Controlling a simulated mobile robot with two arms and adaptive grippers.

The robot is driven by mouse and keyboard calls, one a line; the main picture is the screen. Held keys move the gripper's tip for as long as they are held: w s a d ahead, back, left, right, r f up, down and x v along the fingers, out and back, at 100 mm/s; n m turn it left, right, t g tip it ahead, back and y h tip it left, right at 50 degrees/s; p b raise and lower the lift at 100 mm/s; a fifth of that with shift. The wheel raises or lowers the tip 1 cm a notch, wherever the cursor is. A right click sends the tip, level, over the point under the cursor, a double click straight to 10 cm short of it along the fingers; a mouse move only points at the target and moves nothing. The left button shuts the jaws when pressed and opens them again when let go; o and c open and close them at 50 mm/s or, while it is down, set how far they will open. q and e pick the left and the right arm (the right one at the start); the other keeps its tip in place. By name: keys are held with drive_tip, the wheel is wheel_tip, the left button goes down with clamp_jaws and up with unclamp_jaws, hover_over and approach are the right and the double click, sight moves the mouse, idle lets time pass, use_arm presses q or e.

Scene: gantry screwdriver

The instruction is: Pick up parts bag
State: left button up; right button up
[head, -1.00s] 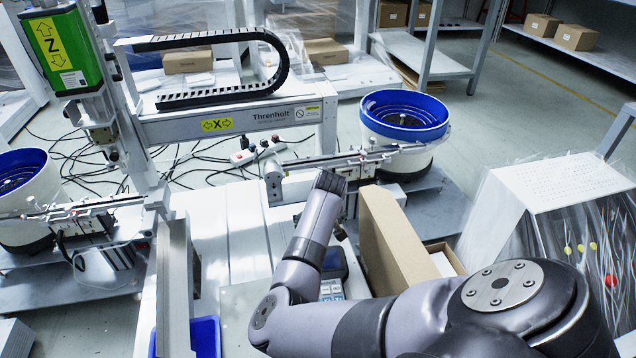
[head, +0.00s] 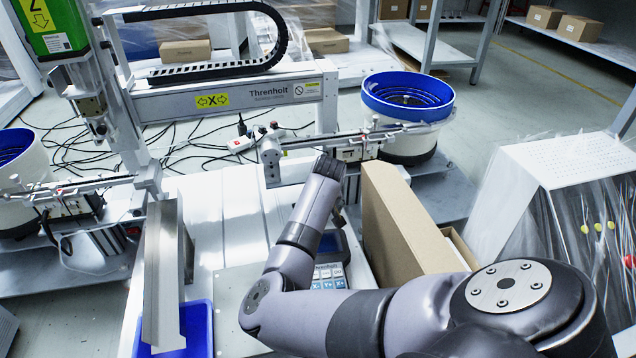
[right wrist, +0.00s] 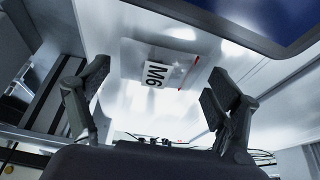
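The parts bag (right wrist: 157,69) is a clear bag with a white "M6" label and a bit of red at its edge. In the right wrist view it lies on a pale, shiny surface, in line with the gap between my right gripper's fingers. My right gripper (right wrist: 155,88) is open, its two dark fingers wide apart with nothing seen between them. I cannot tell how far the bag is from the fingertips. In the head view my right arm hides the bag and most of the gripper. My left gripper is not in view.
An open cardboard box (head: 405,225) stands right of my right forearm. A keypad unit (head: 330,272) is beside the arm, and a blue bin (head: 201,325) is at lower left. The gantry beam (head: 235,97) and blue-rimmed feeder bowl (head: 408,100) stand behind.

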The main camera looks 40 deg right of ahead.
drive_tip(key=c, duration=0.9)
drive_tip(key=shift+c, duration=0.4)
drive_tip(key=shift+r, duration=0.1)
